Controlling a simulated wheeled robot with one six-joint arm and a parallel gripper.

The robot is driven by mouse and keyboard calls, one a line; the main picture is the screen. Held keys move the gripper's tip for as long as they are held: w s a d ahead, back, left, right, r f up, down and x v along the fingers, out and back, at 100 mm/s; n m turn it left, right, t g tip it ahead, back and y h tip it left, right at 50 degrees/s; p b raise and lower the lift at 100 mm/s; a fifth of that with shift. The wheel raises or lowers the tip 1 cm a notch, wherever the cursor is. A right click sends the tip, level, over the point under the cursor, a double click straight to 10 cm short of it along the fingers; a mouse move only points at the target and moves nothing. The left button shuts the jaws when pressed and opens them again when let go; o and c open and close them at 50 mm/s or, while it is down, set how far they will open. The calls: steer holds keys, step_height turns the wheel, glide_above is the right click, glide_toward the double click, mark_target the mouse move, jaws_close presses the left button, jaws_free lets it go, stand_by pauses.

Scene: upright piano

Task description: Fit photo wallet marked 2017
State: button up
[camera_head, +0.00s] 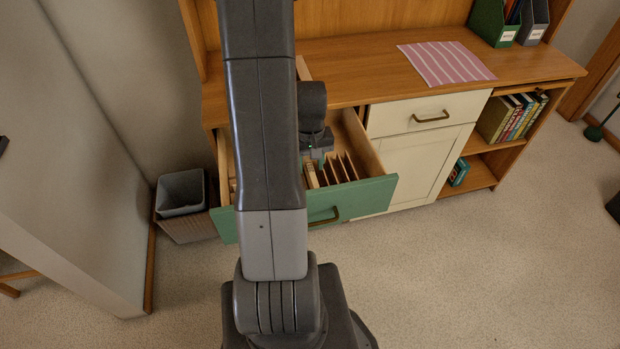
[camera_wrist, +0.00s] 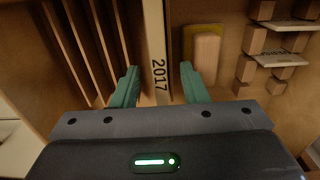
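The photo wallet marked 2017 (camera_wrist: 156,40) shows in the wrist view as a narrow cream spine with dark figures, standing among wooden partitions in the drawer. My gripper (camera_wrist: 160,88) has two green fingers spread apart, one on each side of the spine, with a gap visible on both sides. The lower end of the wallet's spine is hidden by my gripper body. In the head view my gripper (camera_head: 317,154) is over the open drawer with the green front (camera_head: 375,195); my arm hides part of the drawer and I cannot make out the wallet there.
Thin upright dividers (camera_wrist: 86,45) form slots left of the wallet. A pale block on a yellow piece (camera_wrist: 207,50) and several small wooden blocks lie right of it. A striped cloth (camera_head: 447,63) lies on the cabinet top. A grey bin (camera_head: 181,192) stands left of the drawer.

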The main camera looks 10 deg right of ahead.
jaws_close()
steer(key=shift+r, duration=0.1)
stand_by(0.3)
